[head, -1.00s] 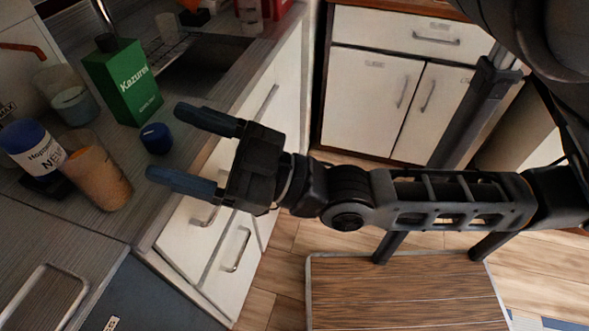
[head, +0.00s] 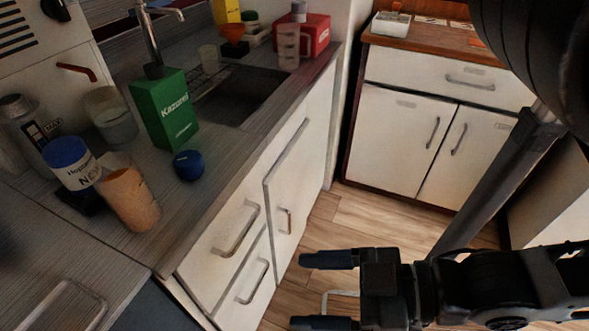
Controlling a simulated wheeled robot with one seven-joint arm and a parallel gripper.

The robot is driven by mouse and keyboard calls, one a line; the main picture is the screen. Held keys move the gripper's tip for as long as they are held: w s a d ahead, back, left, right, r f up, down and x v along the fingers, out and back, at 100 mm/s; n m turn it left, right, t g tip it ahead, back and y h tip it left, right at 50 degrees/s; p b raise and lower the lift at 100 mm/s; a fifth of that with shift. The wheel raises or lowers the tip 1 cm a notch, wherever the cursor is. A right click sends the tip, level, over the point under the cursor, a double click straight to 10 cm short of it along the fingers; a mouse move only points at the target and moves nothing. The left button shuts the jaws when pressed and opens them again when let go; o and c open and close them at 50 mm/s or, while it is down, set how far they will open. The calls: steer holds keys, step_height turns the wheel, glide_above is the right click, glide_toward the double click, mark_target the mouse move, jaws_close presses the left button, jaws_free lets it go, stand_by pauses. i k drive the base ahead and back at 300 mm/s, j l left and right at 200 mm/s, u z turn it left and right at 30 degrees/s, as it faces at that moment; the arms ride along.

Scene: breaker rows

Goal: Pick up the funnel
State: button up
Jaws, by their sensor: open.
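An orange funnel-shaped piece (head: 233,33) shows at the far end of the counter, behind the sink, in front of a yellow item. It is small in the picture, and its lower part is hard to make out. My gripper (head: 297,291) is open and empty. It is at the bottom of the picture, over the floor in front of the drawers, well apart from the funnel.
On the counter (head: 225,150) stand a green box (head: 164,110), a blue lid (head: 188,164), an orange-filled cup (head: 129,197), a blue-capped jar (head: 71,165) and a clear measuring jug (head: 289,45). A red case (head: 317,35) stands behind. Floor (head: 345,225) is open between cabinets.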

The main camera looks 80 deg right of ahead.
mark_target(233, 32)
steer(key=z, duration=1.45)
